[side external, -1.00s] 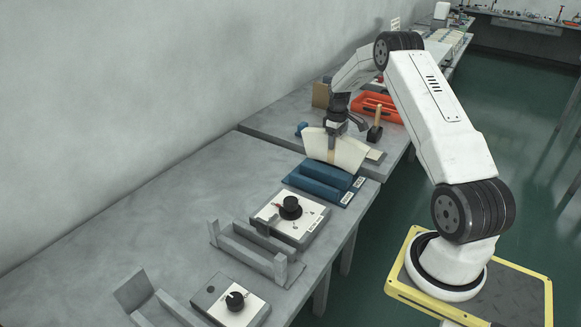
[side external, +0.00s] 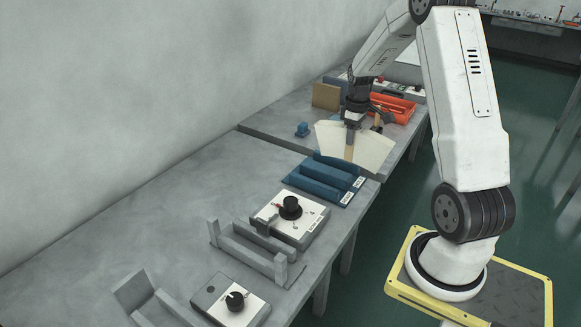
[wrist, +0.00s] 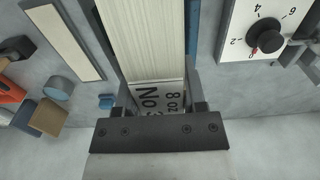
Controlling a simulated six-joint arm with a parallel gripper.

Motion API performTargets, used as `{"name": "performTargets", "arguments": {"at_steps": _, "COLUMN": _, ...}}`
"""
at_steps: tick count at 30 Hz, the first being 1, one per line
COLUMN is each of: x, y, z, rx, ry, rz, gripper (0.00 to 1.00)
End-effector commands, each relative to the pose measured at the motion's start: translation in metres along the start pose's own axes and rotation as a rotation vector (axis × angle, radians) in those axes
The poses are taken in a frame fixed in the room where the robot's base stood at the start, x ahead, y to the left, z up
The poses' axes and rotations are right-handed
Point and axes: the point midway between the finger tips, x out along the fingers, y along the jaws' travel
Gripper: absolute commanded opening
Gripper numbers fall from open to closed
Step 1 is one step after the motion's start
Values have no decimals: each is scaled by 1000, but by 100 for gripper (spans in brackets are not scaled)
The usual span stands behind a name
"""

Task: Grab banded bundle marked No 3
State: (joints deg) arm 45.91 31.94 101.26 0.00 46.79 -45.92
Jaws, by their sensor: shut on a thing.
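In the wrist view the bundle (wrist: 148,40) runs away from my gripper (wrist: 161,108), and a label with "No" and a partly hidden "3" shows between the jaws. The blue rack (side external: 322,180) has small white labels along its right end.
A dial box (side external: 290,222) and a grey cradle (side external: 250,249) stand nearer on the bench. A second dial box (side external: 232,301) is at the front.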

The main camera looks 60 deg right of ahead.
Motion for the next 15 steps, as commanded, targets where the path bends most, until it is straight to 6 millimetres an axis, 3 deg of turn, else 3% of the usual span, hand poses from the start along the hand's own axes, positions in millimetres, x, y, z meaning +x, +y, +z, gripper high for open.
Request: {"name": "performTargets", "arguments": {"at_steps": 15, "x": -13, "y": -16, "z": 22, "rx": 1, "ry": 2, "rz": 2, "gripper": 0}}
